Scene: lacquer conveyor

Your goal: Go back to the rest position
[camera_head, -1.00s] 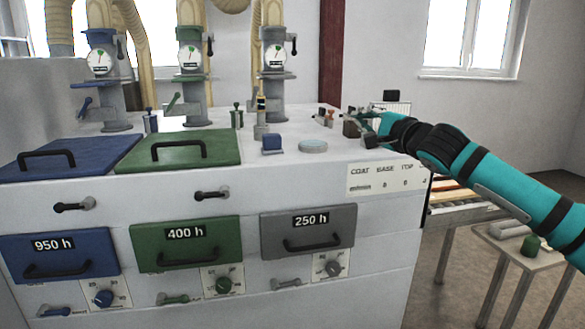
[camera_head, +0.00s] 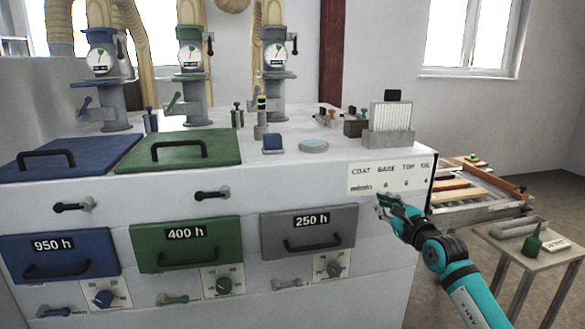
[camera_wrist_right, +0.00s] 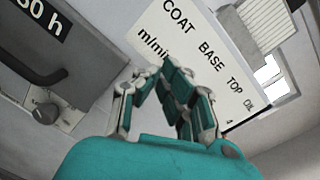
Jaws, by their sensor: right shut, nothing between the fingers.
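My right gripper (camera_head: 382,204) is in front of the white cabinet's front face, just below the label reading COAT, BASE, TOP, OIL (camera_head: 390,177). Its teal arm comes in from the bottom right. In the right wrist view the gripper (camera_wrist_right: 165,75) has its fingertips together with nothing between them, and the label (camera_wrist_right: 205,55) shows behind them. The gripper looks apart from the cabinet. My left gripper is in neither view.
The cabinet carries a blue lid (camera_head: 60,155), a green lid (camera_head: 180,152) and a grey 250 h drawer (camera_head: 308,233). A grey rack with a white ribbed panel (camera_head: 390,125) stands on its top right. A side table (camera_head: 530,250) and conveyor (camera_head: 470,190) stand right.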

